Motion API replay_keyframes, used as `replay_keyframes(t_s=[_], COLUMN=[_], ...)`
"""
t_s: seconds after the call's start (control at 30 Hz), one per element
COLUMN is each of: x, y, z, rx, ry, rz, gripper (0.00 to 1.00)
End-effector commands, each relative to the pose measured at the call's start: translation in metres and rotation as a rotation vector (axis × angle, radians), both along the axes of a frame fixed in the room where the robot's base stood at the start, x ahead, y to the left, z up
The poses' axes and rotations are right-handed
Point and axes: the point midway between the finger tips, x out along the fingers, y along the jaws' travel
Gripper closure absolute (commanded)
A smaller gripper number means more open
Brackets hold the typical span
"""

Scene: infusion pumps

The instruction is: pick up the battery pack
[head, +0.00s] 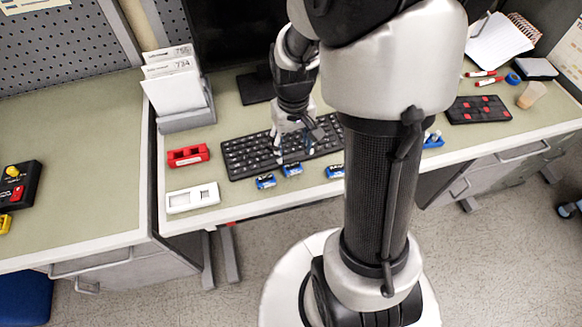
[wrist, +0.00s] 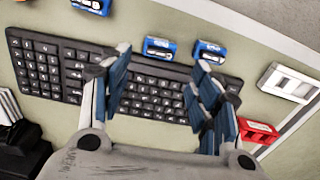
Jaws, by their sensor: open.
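Several small blue-and-white battery packs lie along the front of the desk, before the keyboard. In the head view one lies at left (head: 265,182), one beside it (head: 292,170) and one farther right (head: 335,172), close to my column. The wrist view shows the first two near its top centre, (wrist: 208,51) and (wrist: 158,48), and a third cut by the top edge (wrist: 90,5). Which one is meant I cannot tell. My gripper (head: 295,152) is open and empty above the keyboard, its blue-padded fingers (wrist: 161,72) spread apart, short of the packs.
The black keyboard (head: 250,153) lies under my gripper. A red holder (head: 188,155) and a white holder (head: 192,198) stand left of it. A paper rack (head: 187,118) stands behind them. A black pad with red squares (head: 478,109) lies right.

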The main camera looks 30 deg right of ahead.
Motion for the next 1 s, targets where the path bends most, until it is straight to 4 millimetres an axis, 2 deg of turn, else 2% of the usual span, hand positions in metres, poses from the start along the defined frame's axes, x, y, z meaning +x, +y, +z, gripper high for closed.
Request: replay_keyframes(t_s=[0.03,0.1,0.37,0.63,0.9,1.0], x=[0.000,0.000,0.000,0.001,0.001,0.001], y=[0.000,0.000,0.000,-0.001,-0.001,-0.001], z=[-0.011,-0.018,-0.032,-0.072,-0.074,-0.074], rx=[0.000,0.000,0.000,0.000,0.000,0.000], ry=[0.002,0.002,0.001,0.001,-0.002,-0.002], rz=[0.000,0.000,0.000,0.000,0.000,0.000], gripper=[0.43,0.43,0.43,0.43,0.43,0.50])
